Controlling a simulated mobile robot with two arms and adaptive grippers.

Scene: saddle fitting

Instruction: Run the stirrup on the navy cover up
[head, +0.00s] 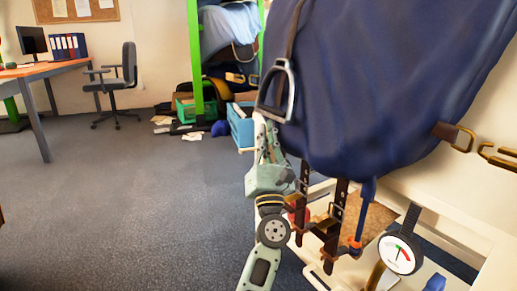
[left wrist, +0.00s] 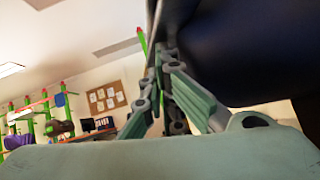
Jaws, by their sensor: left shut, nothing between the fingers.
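The navy cover (head: 370,90) hangs large at the upper right of the head view. It also fills the upper right of the left wrist view (left wrist: 250,50). The metal stirrup (head: 291,92) hangs on its brown leather (head: 296,30) against the cover's left edge. My left gripper (head: 262,124) is just below the stirrup, pointing up, shut and empty. Its fingertips are close under the stirrup's tread; contact cannot be told. In the left wrist view the fingers (left wrist: 170,65) come together beside the cover. My right gripper is not in view.
Dark straps with buckles (head: 334,220) hang below the cover. A dial gauge (head: 401,254) is at the lower right, and a chain fitting (head: 462,140) at the right. A green rack (head: 195,60), desk (head: 45,72) and chair (head: 125,75) stand behind. Floor at left is clear.

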